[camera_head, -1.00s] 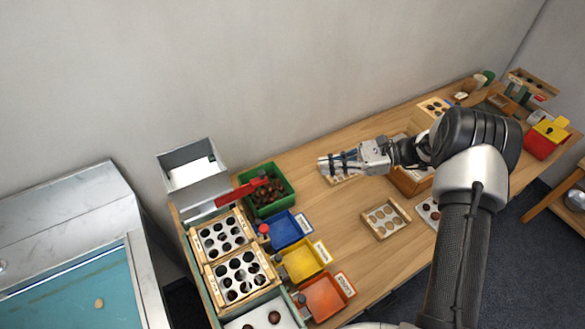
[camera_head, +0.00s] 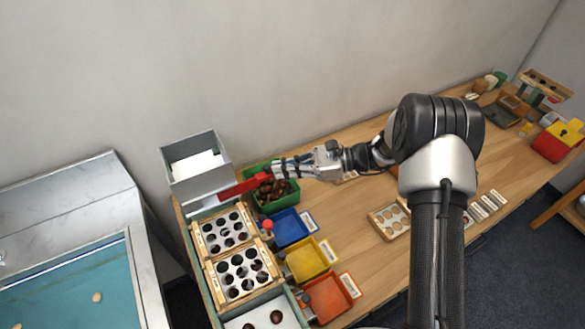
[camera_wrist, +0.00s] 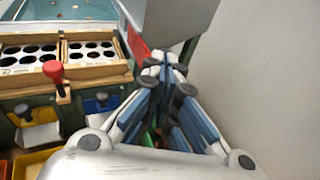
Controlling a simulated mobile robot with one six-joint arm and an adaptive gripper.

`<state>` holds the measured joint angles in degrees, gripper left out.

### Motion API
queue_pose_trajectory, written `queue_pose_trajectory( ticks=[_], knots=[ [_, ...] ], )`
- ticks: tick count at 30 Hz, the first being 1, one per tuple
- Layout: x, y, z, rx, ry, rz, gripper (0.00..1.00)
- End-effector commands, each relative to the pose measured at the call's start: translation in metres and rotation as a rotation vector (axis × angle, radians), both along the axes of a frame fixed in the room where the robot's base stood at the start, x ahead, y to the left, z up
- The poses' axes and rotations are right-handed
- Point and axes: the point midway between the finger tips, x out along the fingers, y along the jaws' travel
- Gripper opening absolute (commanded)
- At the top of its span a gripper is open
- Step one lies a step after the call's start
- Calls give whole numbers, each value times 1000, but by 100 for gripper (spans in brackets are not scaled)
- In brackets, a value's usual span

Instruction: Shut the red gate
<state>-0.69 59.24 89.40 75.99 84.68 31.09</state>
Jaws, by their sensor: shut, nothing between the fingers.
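The red gate (camera_head: 243,187) is a flat red bar or plate that sticks out to the right from below the grey metal hopper (camera_head: 197,172), over the green bin (camera_head: 284,193). In the wrist view the red gate (camera_wrist: 139,46) shows just beyond and left of my fingertips, partly hidden by them. My gripper (camera_head: 275,170) is shut and empty, its fingertips close to the outer end of the red gate. In the wrist view my gripper (camera_wrist: 166,62) points at the foot of the hopper (camera_wrist: 176,20). I cannot tell whether the fingertips touch the gate.
Two wooden-framed hole plates (camera_head: 243,274) stand left of the blue bin (camera_head: 290,228), yellow bin (camera_head: 307,261) and orange bin (camera_head: 328,298). A red knob (camera_head: 267,224) stands up beside the blue bin. The wall is close behind the hopper.

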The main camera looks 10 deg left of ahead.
Motion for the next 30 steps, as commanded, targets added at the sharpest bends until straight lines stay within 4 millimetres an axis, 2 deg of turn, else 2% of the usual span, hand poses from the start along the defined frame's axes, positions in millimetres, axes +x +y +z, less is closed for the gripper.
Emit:
queue_pose_trajectory(
  ticks=[9, 19, 30],
  knots=[
    [-1, 2, 1, 0, 0, 1, 0],
    [-33, 43, 2, 1, 0, 2, 0],
    [-35, 46, 0, 0, -1, 1, 0]
  ],
)
